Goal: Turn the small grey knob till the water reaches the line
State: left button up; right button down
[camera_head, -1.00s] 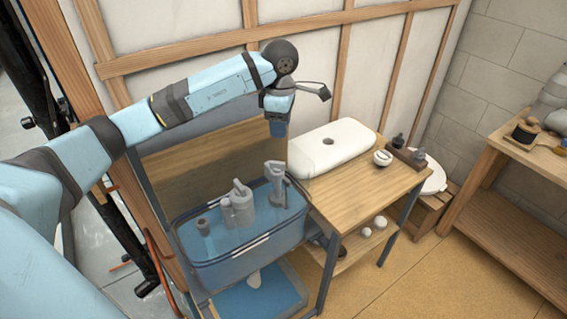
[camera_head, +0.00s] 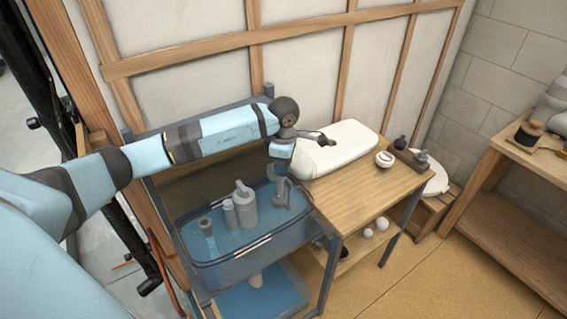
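A clear, blue-tinted tank (camera_head: 225,272) stands at the left end of the wooden bench, with bluish water inside. Grey fittings stand in it: a tall valve (camera_head: 244,205) with a cylinder beside it, a small short piece (camera_head: 206,228) at left, and an upright fitting (camera_head: 291,200) at right. My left gripper (camera_head: 279,172) points down at the top of the right fitting and partly covers it. I cannot tell whether they touch or whether the fingers are open. The small grey knob and the water line cannot be made out. My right gripper is out of view.
A white cistern lid (camera_head: 345,150) lies on the bench (camera_head: 365,190) right of the tank, close to my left wrist. Small parts (camera_head: 384,159) and a dark tray (camera_head: 410,155) sit farther right. A stud wall stands behind. The bench's front right is clear.

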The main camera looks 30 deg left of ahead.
pick_arm(q)
jog(key=c, duration=0.7)
jog(key=shift+o, duration=0.2)
jog(key=shift+n, duration=0.4)
jog(key=n, duration=0.2)
jog(key=shift+w+a+n+b, duration=0.1)
jog(key=shift+w+n+b, duration=0.1)
jog(key=shift+n+b, duration=0.2)
jog(key=shift+w+a+n, duration=0.1)
jog(key=shift+a+n, duration=0.1)
jog(key=shift+n, duration=2.3)
jog(key=o, duration=0.7)
jog(key=shift+c, duration=0.2)
